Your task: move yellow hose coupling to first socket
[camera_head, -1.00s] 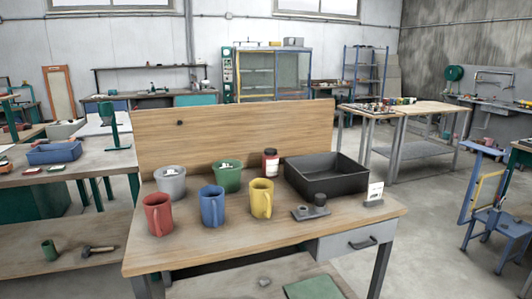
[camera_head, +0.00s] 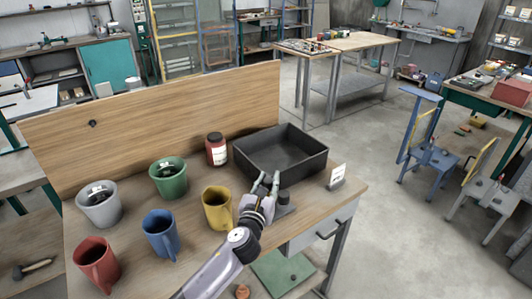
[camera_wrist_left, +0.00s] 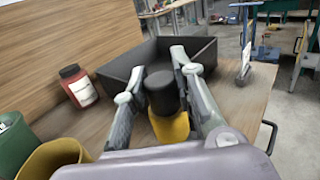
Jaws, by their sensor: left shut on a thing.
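The gripper partly hides this plate. My right gripper is not in view.
The black bin (camera_head: 243,158) stands close behind the gripper. A yellow mug (camera_head: 217,210), a blue mug (camera_head: 160,236) and a red mug (camera_head: 97,264) are to the left. A red jar (camera_head: 216,150) and a small white card (camera_head: 337,174) are nearby. A wooden backboard (camera_head: 150,130) edges the bench.

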